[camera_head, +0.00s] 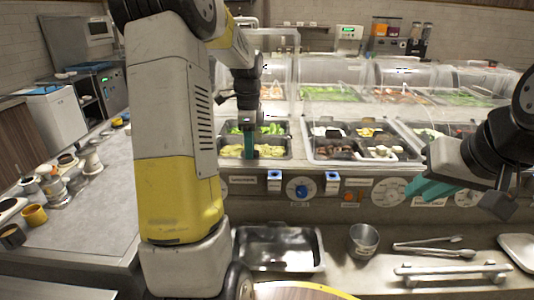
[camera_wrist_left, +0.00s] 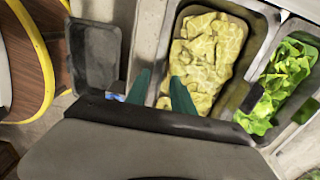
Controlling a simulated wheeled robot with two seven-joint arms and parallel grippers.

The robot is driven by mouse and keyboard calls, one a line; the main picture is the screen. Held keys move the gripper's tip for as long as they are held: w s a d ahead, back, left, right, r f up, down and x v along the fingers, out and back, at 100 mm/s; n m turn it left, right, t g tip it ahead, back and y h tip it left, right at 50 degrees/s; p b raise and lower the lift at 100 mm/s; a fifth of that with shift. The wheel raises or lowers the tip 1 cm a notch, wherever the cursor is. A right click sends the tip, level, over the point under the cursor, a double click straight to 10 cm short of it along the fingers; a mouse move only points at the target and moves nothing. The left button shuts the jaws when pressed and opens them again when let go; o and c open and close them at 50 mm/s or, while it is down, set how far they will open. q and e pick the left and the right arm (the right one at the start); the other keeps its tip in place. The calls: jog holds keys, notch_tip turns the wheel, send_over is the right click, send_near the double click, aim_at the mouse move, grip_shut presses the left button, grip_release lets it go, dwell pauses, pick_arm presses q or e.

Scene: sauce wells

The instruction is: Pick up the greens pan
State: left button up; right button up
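In the head view, a pan of bright green pieces (camera_head: 271,129) sits in the counter well behind a pan of pale yellow-green leaves (camera_head: 272,148). Both also show in the left wrist view, the bright green one (camera_wrist_left: 284,85) at the right and the pale one (camera_wrist_left: 205,55) at upper middle. I cannot tell for sure which is the greens pan. My left gripper (camera_wrist_left: 161,76) has its teal fingers apart, with nothing between them, over the near edge of the pale-leaf pan. My right gripper (camera_head: 432,188) is in front of the counter at the right, away from the pans; its finger gap is unclear.
An empty metal tray (camera_head: 280,248), a round metal cup (camera_head: 363,240) and tongs (camera_head: 434,247) are on the lower shelf. More food pans (camera_head: 365,141) sit right of the wells. Clear guards (camera_head: 330,80) stand behind. Cups and jars (camera_head: 35,215) are at the left.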

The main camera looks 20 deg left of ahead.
pick_arm(q)
grip_shut()
jog(key=shift+r, duration=0.1)
dwell(1.2)
